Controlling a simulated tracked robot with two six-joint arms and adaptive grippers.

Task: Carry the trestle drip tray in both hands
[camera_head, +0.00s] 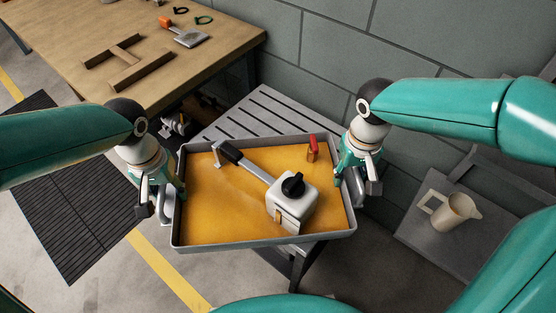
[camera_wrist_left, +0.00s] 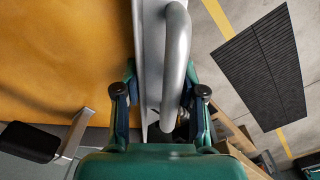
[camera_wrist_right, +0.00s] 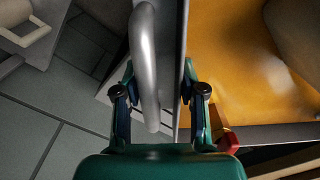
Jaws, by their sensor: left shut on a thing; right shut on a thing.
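The drip tray (camera_head: 212,231) is a shallow grey-rimmed tray with an orange-yellow floor, in the middle of the head view. My left gripper (camera_head: 168,196) is shut on its left side, at a grey bar handle (camera_wrist_left: 178,60). My right gripper (camera_head: 352,180) is shut on its right side, at a matching handle (camera_wrist_right: 146,70). In the tray lie a white block-shaped tool with a black knob (camera_head: 291,196), a dark-gripped handle (camera_head: 229,151) joined to it, and a small red item (camera_head: 313,150). The fingertips are partly hidden by the tray walls.
A grey slatted trestle (camera_head: 265,112) stands behind and partly beneath the tray. A wooden workbench (camera_head: 110,30) with timber pieces is at upper left. A beige jug (camera_head: 455,211) stands on a grey surface at right. A dark floor grate (camera_head: 62,200) lies at left.

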